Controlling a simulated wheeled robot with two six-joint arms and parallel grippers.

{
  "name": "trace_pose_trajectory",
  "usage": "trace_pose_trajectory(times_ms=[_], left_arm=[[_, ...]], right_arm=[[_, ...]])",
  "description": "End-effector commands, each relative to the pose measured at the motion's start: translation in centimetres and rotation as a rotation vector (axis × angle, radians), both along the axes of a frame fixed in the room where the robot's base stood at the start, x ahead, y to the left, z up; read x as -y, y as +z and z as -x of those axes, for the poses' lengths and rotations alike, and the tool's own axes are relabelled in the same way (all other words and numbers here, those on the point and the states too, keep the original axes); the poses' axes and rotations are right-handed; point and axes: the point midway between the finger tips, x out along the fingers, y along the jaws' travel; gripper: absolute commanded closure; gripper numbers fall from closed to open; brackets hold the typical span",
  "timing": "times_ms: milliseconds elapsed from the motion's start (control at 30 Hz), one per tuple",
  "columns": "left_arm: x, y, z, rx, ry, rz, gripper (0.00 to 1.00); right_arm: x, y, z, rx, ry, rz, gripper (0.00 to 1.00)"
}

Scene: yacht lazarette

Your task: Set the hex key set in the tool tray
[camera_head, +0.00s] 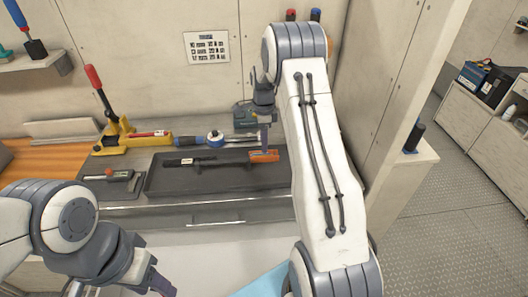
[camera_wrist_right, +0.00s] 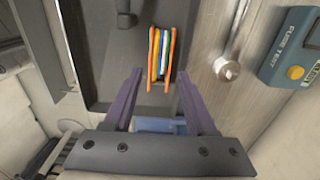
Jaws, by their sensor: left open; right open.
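The hex key set (camera_head: 264,156), orange with blue, yellow and white strips in the right wrist view (camera_wrist_right: 160,55), lies on the dark tool tray (camera_head: 210,181), toward its right end. The set appears apart from both fingers. My left gripper (camera_head: 160,284) is low at the bottom left of the head view, away from the tray, partly cut off.
A black tool (camera_head: 193,161) lies in the tray left of the set. A yellow tool with a red handle (camera_head: 105,115) stands left. A wall panel (camera_head: 375,75) rises at the right.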

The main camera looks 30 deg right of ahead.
Motion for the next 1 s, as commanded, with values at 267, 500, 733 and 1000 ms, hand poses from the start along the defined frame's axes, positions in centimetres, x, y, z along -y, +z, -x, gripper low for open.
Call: trace_pose_trajectory(times_ms=[267, 500, 733, 1000], left_arm=[[0.0, -1.4, 0.0, 0.000, -0.001, 0.000, 0.50], [0.0, -1.6, 0.0, 0.000, -0.001, 0.000, 0.50], [0.0, -1.5, 0.0, 0.000, -0.001, 0.000, 0.50], [0.0, -1.5, 0.0, 0.000, 0.000, 0.000, 0.50]], right_arm=[[0.0, 5.2, -0.1, 0.004, 0.000, 0.002, 0.43], [0.0, 6.8, 0.0, 0.001, 0.000, 0.000, 0.43], [-6.1, 8.8, 0.7, 0.011, 0.256, -0.005, 0.43], [-26.7, 13.2, 14.0, 0.057, 1.450, -0.021, 0.43]])
